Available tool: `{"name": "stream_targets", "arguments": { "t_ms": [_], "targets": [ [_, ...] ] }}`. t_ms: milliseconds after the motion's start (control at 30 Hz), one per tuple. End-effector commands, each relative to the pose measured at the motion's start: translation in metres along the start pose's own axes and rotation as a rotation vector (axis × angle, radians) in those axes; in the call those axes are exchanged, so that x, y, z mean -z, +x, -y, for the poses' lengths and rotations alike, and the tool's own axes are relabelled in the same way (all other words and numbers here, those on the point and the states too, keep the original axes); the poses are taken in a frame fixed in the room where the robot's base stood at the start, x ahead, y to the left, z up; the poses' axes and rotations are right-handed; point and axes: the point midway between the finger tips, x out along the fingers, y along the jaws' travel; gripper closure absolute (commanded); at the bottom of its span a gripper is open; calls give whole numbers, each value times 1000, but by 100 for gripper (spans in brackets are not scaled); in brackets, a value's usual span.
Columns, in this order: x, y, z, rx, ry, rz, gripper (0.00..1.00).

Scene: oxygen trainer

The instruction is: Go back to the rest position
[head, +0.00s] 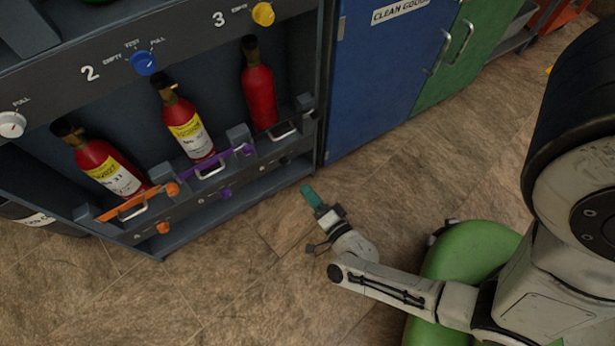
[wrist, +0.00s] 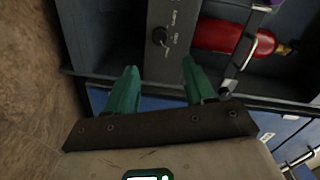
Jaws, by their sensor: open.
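My gripper (head: 311,197) has green fingers and is in front of the lower right part of the rack, above the tiled floor. In the wrist view my gripper (wrist: 158,88) shows its two green fingers spread apart with nothing between them. The rack (head: 186,232) holds red cylinders (head: 259,98) in its slots. One red cylinder (wrist: 222,37) also shows in the wrist view, beyond the fingers. My gripper appears apart from the rack and the cylinders.
A blue knob (head: 143,62) and a yellow knob (head: 263,14) sit on the rack's upper panel. Orange (head: 132,204) and purple (head: 221,161) bars cross the slots. A blue cabinet (head: 380,80) and a green cabinet (head: 463,50) stand at the right. The floor (head: 262,275) around my gripper is clear.

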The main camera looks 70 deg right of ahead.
Motion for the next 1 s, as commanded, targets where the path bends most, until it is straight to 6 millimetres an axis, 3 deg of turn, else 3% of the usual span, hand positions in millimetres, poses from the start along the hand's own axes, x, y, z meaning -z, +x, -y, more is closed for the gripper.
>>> {"name": "stream_targets", "arguments": {
  "t_ms": [633, 767, 1000],
  "targets": [
    [-4, 4, 4, 3, -6, 18, 46],
    [-29, 24, 24, 8, -60, 136, 46],
    [-93, 58, 84, 29, -312, 489, 46]
  ]
}}
